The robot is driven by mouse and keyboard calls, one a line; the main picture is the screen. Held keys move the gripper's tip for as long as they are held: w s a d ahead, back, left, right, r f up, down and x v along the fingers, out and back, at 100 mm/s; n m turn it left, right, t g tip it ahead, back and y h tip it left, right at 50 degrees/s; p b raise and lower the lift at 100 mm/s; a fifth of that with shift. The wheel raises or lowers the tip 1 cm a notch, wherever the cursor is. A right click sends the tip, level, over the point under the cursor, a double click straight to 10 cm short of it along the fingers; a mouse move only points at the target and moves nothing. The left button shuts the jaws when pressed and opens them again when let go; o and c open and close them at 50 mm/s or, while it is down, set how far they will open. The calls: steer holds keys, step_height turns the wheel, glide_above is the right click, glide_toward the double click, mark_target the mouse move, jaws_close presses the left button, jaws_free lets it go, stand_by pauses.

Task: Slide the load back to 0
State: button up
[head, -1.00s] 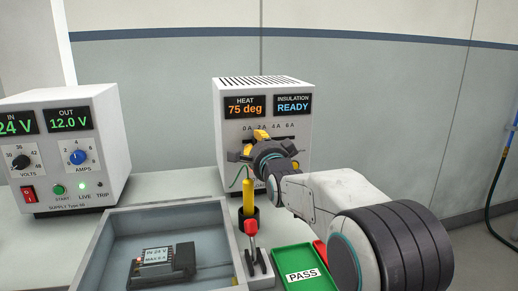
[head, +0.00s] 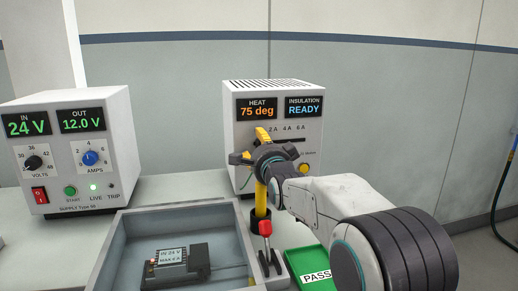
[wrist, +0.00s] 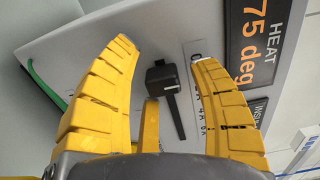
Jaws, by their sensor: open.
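The load tester (head: 232,125) is a pale box with HEAT 75 deg and INSULATION READY displays and a scale up to 6 A. In the wrist view its black slider knob (wrist: 163,76) is at the end of the dark slot (wrist: 178,125) nearest the 0 mark. My gripper (head: 262,138) is in front of the panel and hides the knob and the 0 label in the head view. Its yellow fingers (wrist: 165,70) are open on either side of the knob, and I see gaps between them and it.
A grey tray (head: 125,240) holds a black module (head: 198,262). A green PASS bin (head: 305,262) is under my arm. The supply (head: 70,150) stands left.

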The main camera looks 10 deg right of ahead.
steer(key=s, duration=1.2)
stand_by(0.4)
steer(key=s+n+g+p, duration=1.4)
steer(key=s+p, duration=1)
steer(key=s, duration=0.7)
steer(key=r+n, duration=0.1)
steer(key=n, duration=0.3)
steer(key=shift+g, duration=0.3)
steer(key=shift+w, duration=0.1)
stand_by(0.6)
